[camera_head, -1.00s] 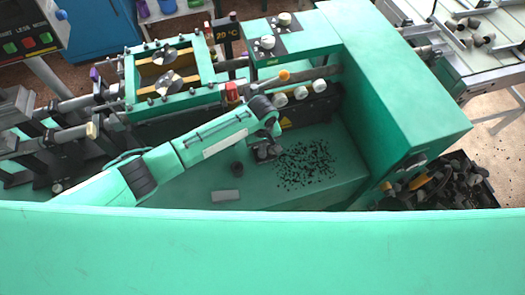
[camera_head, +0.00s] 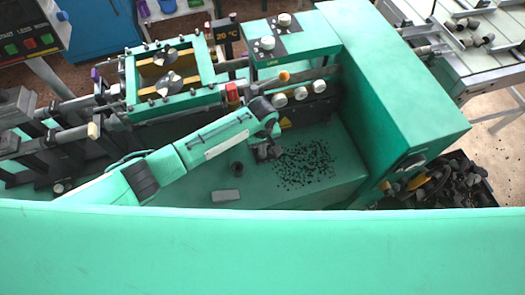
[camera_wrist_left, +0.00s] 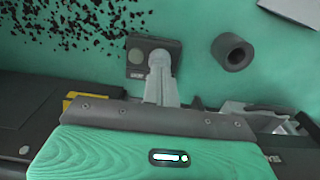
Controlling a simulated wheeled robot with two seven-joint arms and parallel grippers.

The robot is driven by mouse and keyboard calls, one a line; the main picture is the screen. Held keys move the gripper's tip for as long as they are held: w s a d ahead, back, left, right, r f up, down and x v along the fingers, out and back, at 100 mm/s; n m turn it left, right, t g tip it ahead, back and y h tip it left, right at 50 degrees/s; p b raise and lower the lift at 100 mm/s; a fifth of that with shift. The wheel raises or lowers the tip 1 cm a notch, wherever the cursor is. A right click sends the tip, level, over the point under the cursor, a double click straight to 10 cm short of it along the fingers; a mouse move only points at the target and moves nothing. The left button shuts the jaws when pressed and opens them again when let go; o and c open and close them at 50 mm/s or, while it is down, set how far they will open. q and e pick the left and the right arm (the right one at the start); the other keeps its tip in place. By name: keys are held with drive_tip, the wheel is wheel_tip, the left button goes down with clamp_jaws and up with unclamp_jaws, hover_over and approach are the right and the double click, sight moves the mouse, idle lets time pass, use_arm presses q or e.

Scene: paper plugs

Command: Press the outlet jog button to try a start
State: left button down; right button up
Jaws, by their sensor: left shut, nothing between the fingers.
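A small dark box (camera_head: 269,152) sits on the green bench, beside the scattered dark bits. In the left wrist view the box (camera_wrist_left: 134,71) shows a round grey-green button (camera_wrist_left: 136,56) on its top. My left gripper (camera_wrist_left: 160,62) is shut and empty, with its fingertips over the box just beside the button. I cannot tell whether they touch the box. In the head view the left gripper (camera_head: 263,143) is partly hidden by its own wrist. My right gripper is not in view.
A dark ring (camera_head: 237,168) and a grey block (camera_head: 226,196) lie near the box. Scattered dark bits (camera_head: 306,165) cover the bench to its right. A green machine housing (camera_head: 400,85) stands at right, and white knobs (camera_head: 300,93) line the machine behind.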

use_arm(q)
drive_tip(key=shift+f+b, duration=0.35)
drive_tip(key=shift+f, duration=0.6)
drive_tip(key=shift+f+p, duration=0.1)
drive_tip(key=shift+p, duration=0.25)
idle(0.5)
drive_tip(key=shift+r+p, duration=1.25)
drive_tip(key=shift+p, duration=0.1)
wheel_tip(320, 180, up, 3)
drive_tip(key=p, duration=0.4)
drive_tip(key=shift+r, duration=0.1)
